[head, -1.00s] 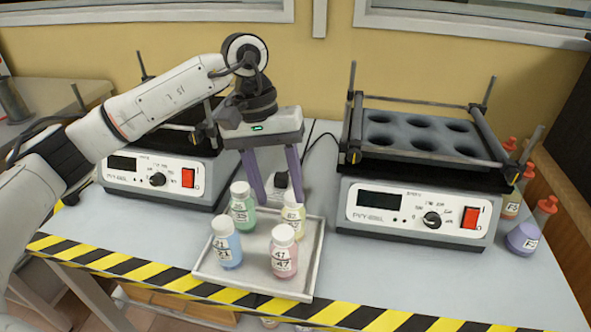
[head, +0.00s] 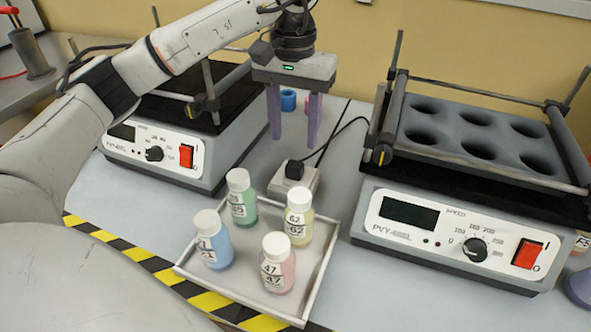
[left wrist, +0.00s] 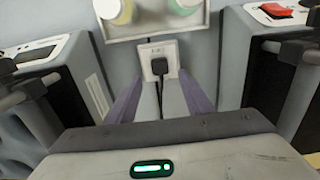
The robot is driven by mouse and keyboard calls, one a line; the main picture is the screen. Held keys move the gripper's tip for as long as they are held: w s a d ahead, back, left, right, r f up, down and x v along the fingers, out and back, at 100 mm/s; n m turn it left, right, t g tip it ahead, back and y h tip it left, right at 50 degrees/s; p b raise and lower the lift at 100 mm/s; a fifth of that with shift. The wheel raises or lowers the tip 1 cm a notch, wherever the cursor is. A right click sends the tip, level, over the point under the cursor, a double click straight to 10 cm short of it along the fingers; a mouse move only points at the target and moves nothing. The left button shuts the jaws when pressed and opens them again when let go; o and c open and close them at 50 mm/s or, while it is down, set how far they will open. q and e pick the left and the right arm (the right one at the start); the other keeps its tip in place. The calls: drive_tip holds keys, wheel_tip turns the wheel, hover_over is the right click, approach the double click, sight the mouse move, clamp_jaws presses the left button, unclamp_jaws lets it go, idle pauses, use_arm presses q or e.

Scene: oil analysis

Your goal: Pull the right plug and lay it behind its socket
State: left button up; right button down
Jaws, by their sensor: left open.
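A black plug (head: 293,170) sits in a small white socket block (head: 304,187) on the table, just behind the tray. Its black cable runs back and to the right. In the left wrist view the plug (left wrist: 160,66) is in the socket (left wrist: 158,50), and its cable hangs down between my fingers. I can make out only one plug. My left gripper (head: 293,143) is open and empty, with its purple fingers pointing down. It is above and behind the socket in the head view, apart from the plug. My right gripper is not in view.
A tray (head: 322,270) with several capped bottles stands in front of the socket. Shaker units flank it, one left (head: 165,150) and one right (head: 455,235). A blue ring-shaped thing (head: 288,100) lies behind. Bare table lies behind the socket, crossed by cable.

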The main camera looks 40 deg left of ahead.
sight(294, 164)
use_arm(q)
drive_tip(key=shift+f+b, duration=0.35)
drive_tip(key=shift+f, duration=0.3)
wheel_tip(294, 164, down, 6)
drive_tip(key=b, duration=0.4)
drive_tip(key=shift+f+b, duration=0.25)
drive_tip(key=shift+b, duration=0.05)
drive_tip(key=shift+f, duration=0.35)
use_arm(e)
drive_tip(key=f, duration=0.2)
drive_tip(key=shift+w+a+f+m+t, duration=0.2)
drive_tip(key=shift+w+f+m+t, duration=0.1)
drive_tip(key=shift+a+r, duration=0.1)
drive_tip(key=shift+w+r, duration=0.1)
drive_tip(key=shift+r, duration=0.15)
